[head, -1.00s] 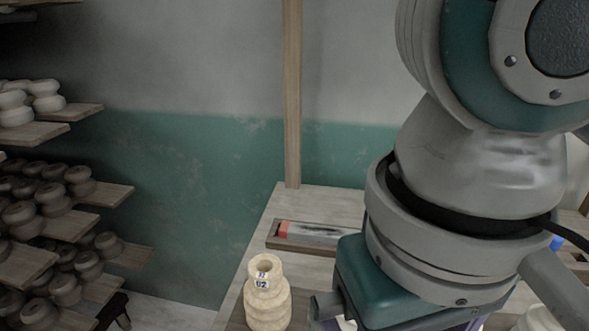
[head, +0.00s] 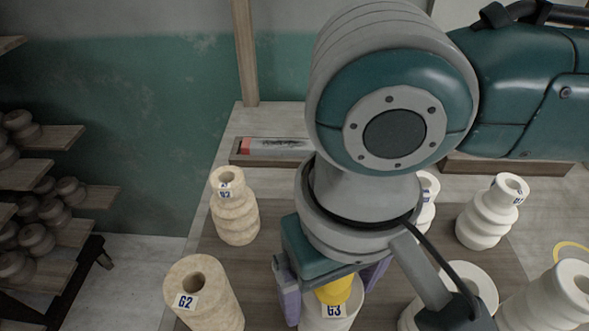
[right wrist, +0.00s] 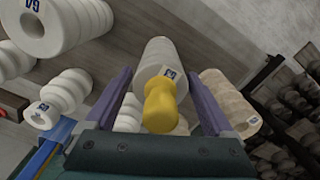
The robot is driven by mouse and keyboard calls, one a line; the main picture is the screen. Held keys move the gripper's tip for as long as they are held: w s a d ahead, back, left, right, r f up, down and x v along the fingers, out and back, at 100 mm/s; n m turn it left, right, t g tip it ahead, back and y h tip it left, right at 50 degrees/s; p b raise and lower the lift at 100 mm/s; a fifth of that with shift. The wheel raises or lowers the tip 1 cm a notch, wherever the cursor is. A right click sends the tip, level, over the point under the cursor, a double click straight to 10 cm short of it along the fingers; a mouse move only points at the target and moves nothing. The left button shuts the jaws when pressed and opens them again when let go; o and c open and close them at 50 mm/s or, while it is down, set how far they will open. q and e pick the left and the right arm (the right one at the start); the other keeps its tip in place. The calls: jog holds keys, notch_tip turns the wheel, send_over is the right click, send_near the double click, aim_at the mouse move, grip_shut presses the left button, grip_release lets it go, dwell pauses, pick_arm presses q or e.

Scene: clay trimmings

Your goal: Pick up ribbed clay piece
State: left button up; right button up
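My right gripper (head: 332,285) has its two purple fingers apart, and it also shows in the right wrist view (right wrist: 160,100). Between the fingers is a yellow knob-like thing (head: 336,290), with a visible gap on each side in the right wrist view (right wrist: 163,108). A white clay piece labelled G3 (head: 345,320) is just beyond it. A ribbed cream clay piece (head: 236,218) stands left of the gripper, and a ribbed white one (head: 482,222) stands at the right. I cannot tell which is the named piece. My left gripper is not in view.
A smoother cream piece labelled G2 (head: 203,298) stands front left. More white pieces (head: 558,303) stand front right. A shallow wooden tray (head: 237,155) with a red-ended item lies at the back. Shelves of pots (head: 60,190) are at far left. Table room is tight around the gripper.

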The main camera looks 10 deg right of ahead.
grip_shut()
dwell(0.5)
jog(key=shift+r, duration=0.1)
